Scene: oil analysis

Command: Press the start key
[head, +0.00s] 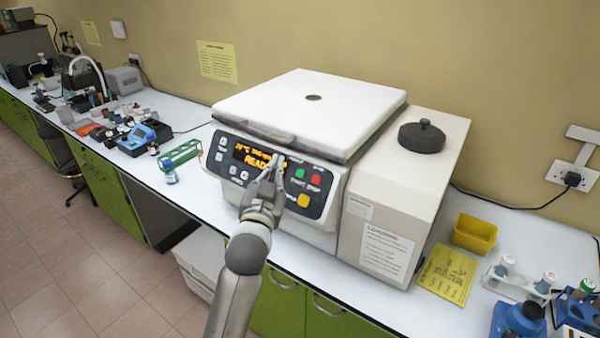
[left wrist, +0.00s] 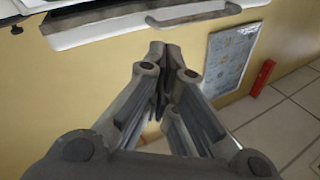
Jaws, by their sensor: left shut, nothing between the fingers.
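A white centrifuge (head: 310,105) with a closed lid stands on the bench. Its dark sloping front panel (head: 225,160) has a lit orange display (head: 254,157) that reads READY. A green key (head: 300,173), which looks like the start key, sits right of the display, with a red key (head: 316,180) beside it and a yellow key (head: 304,200) below. My left gripper (head: 277,164) is shut and empty in front of the panel, its tips just left of the green key and covering part of the panel. I cannot tell whether they touch it. In the left wrist view the fingers (left wrist: 165,52) are together.
A green rack (head: 181,154) and a small vial (head: 169,172) stand left of the centrifuge. A black knob-like object (head: 422,137) sits on its right housing. A yellow bin (head: 474,233), a yellow note (head: 447,274) and a vial rack (head: 520,284) are at the right.

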